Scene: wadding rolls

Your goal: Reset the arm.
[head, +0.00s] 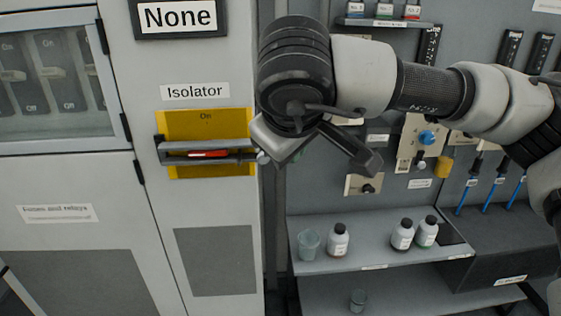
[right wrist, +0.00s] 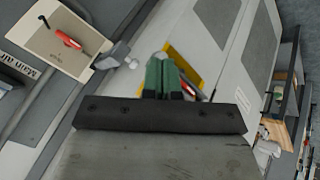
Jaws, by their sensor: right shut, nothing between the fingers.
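My right arm comes in from the right in the head view, its wrist in front of the panels beside the isolator. In the right wrist view my right gripper (right wrist: 170,76) has its green fingers together, with nothing between them. The isolator's yellow plate (head: 206,125), with a grey bar and red handle (head: 207,154), is left of the wrist in the head view. The handle lies across the plate under the word "On". In the right wrist view the red handle (right wrist: 189,88) shows just past the fingers; I cannot tell the gap. My left gripper is not in view.
A grey shelf (head: 345,262) at lower right holds a beaker (head: 309,244) and several bottles (head: 402,234). A wall panel with knobs and a blue dial (head: 427,138) stands behind my arm.

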